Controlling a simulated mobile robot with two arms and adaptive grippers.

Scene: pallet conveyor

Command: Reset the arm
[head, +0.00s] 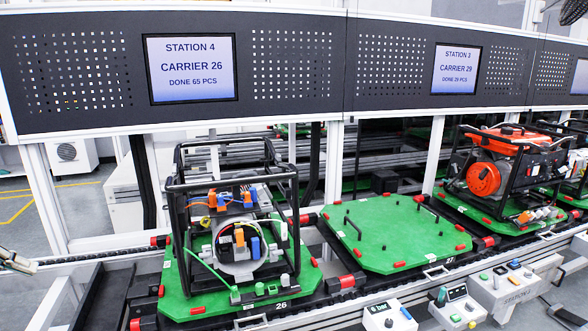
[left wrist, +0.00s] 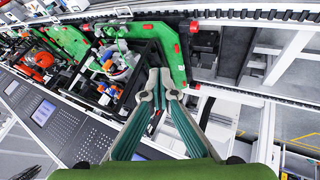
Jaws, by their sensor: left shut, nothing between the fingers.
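My left gripper (head: 18,263) shows at the far left edge of the head view, beside the conveyor and clear of the carriers. In the left wrist view its two fingers (left wrist: 160,80) come together at the tips, shut with nothing between them. Green carrier 26 (head: 185,302) stands in front, left of centre, bearing a black-framed machine (head: 235,225) with orange and blue connectors. It also shows in the left wrist view (left wrist: 166,50), past the fingertips. My right gripper is in neither view.
An empty green carrier 27 (head: 385,240) lies to the right, then one with a red generator (head: 505,160). Station screens (head: 191,68) hang on a dark panel above. Control boxes (head: 390,315) line the front edge. The conveyor's left end (head: 100,290) is bare.

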